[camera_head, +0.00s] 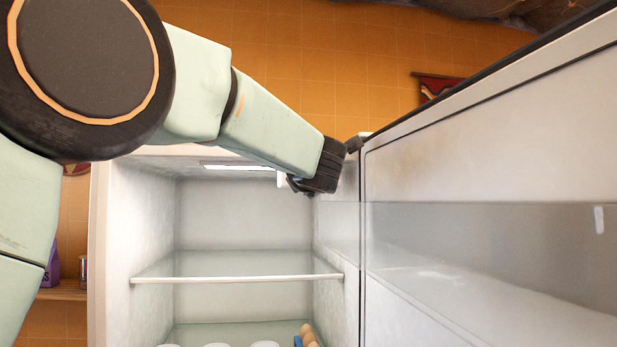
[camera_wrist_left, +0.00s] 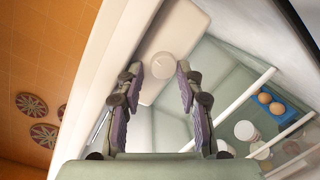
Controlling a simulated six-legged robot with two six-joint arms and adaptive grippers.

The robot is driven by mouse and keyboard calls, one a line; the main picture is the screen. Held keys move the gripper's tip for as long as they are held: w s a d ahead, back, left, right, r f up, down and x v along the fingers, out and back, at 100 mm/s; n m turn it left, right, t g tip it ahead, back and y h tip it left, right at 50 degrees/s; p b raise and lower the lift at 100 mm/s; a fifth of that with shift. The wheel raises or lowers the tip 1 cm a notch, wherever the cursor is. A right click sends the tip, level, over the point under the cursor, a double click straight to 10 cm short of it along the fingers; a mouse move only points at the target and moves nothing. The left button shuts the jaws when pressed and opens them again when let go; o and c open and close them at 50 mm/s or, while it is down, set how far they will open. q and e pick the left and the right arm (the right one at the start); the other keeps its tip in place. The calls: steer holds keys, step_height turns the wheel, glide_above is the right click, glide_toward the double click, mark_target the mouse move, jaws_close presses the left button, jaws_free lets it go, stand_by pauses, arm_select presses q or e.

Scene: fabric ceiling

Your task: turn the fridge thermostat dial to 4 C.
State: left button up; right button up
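The thermostat dial (camera_wrist_left: 162,66) is a pale round knob on a white panel (camera_wrist_left: 185,30) in the fridge, seen in the left wrist view. I cannot read any marks on it. My left gripper (camera_wrist_left: 159,71) is open, its two padded fingers on either side of the dial in that view. I cannot tell whether they touch it or how deep they reach. In the head view my left wrist (camera_head: 322,172) is at the upper right of the fridge opening (camera_head: 240,215), and its fingers are mostly hidden. My right gripper is not in view.
The fridge door (camera_head: 480,120) stands open on the right, close to my left wrist. A glass shelf (camera_head: 240,279) crosses the fridge below. Eggs (camera_wrist_left: 270,102) in a blue holder and white round items (camera_wrist_left: 245,130) sit lower inside. The space above the shelf looks empty.

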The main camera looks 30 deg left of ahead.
arm_select(q)
steer(key=shift+w, duration=0.1)
steer(key=shift+d+r, duration=0.1)
steer(key=shift+d, duration=0.55)
steer(key=c, duration=0.3)
steer(key=shift+a, duration=0.2)
jaws_close()
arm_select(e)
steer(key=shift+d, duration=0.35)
